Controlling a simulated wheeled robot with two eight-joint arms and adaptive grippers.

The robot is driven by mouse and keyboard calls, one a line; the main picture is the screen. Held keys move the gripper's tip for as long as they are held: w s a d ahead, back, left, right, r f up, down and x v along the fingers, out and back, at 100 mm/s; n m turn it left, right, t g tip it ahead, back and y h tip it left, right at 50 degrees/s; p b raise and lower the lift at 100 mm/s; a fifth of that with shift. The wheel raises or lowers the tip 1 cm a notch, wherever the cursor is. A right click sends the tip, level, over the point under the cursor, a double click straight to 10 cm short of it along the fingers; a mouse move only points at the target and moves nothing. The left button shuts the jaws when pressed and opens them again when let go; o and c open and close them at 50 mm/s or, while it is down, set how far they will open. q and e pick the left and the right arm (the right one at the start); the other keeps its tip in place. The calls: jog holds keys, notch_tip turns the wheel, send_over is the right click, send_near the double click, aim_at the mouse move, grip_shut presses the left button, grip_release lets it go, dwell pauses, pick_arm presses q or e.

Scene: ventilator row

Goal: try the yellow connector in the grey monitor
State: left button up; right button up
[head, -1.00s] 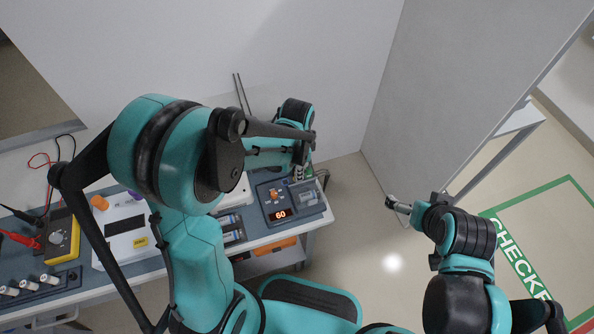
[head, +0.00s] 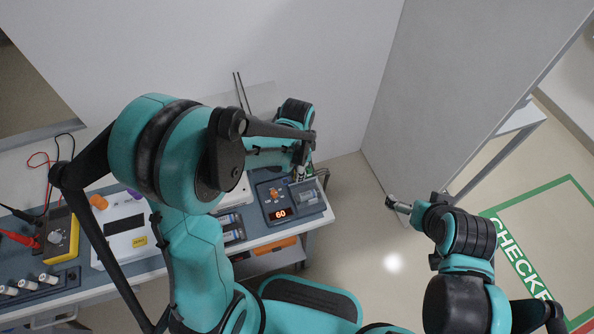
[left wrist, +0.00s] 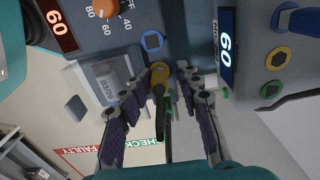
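The slate-grey monitor (head: 273,199) has an orange knob and a lit 60 at the right end of the bench. It fills the upper left of the left wrist view (left wrist: 110,38). The yellow connector (left wrist: 159,76) stands at its panel edge, between a blue square marking and a green spot, with a dark cable towards my wrist; how deep it sits is hidden. My left gripper (left wrist: 166,77) has a finger on each side of it, with a gap at the right finger. In the head view my left gripper (head: 300,174) is above the monitor. My right gripper (head: 390,203) is over the floor, too small to read.
A paler unit (left wrist: 255,45) with its own 60 display and blue, yellow and green ports stands close right of the left gripper. A yellow multimeter (head: 61,235) and a white device (head: 125,235) are on the bench's left. A grey partition (head: 455,90) stands right.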

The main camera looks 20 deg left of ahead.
pick_arm(q)
notch_tip(320, 180, up, 12)
jog(key=s+a+r+n+t, duration=0.1)
jog(key=s+a+n+t, duration=0.1)
jog(key=s+n, duration=0.3)
jog(key=s+a+r+n+t, duration=0.1)
jog(key=s+a+n+t, duration=0.1)
jog(key=s+n+t, duration=0.3)
jog(key=shift+s+a+r+n, duration=0.15)
jog(key=shift+a+r+n, duration=0.2)
jog(key=shift+n, duration=0.25)
dwell(0.7)
